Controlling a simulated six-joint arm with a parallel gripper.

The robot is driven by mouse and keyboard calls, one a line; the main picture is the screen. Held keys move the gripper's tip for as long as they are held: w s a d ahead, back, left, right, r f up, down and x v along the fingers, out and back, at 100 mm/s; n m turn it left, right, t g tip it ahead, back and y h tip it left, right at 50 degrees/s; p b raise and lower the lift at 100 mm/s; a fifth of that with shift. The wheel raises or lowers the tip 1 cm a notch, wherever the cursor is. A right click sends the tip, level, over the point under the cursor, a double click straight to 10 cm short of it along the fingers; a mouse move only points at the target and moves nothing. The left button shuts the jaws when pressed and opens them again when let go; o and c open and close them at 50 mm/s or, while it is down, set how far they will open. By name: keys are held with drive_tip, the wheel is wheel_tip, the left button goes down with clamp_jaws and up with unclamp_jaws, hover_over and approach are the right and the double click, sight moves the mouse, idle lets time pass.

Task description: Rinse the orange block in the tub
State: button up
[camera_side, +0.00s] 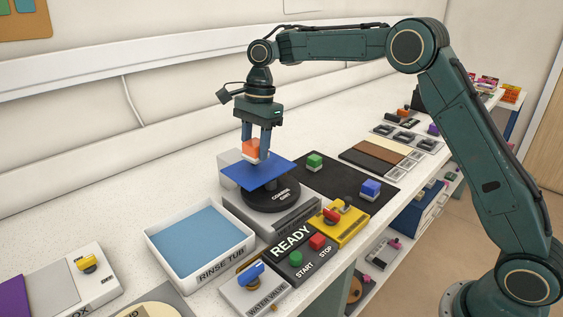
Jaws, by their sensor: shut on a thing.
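My gripper (257,156) is shut on the orange block (250,147), which has a pale lower part. The block is over a blue square sheet (270,178) above the dark round disc (283,197) marked coarse grit. I cannot tell whether the block touches the sheet. The rinse tub (222,269) is a low white open box with flat blue water (198,238) in it. It stands to the left of the disc and nearer the camera, apart from my gripper.
A dark mat to the right holds a green block (314,161) and a blue block (370,188). A panel reading READY (290,243), a yellow switch box (340,222) and a water valve (250,274) line the front edge. The counter behind the tub is clear.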

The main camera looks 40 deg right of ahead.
drive_tip(key=s+a+f, duration=0.1)
drive_tip(key=a+f, duration=0.1)
drive_tip(key=a, duration=0.7)
drive_tip(key=s+a+f, duration=0.1)
drive_tip(key=a+f, duration=0.1)
drive_tip(key=a, duration=0.7)
drive_tip(key=shift+a+f, duration=0.15)
drive_tip(key=shift+a, duration=0.25)
drive_tip(key=shift+f, duration=0.15)
drive_tip(key=shift+f, duration=4.65)
drive_tip(key=shift+r, duration=0.15)
wheel_tip(320, 180, up, 7)
drive_tip(key=shift+r, duration=0.15)
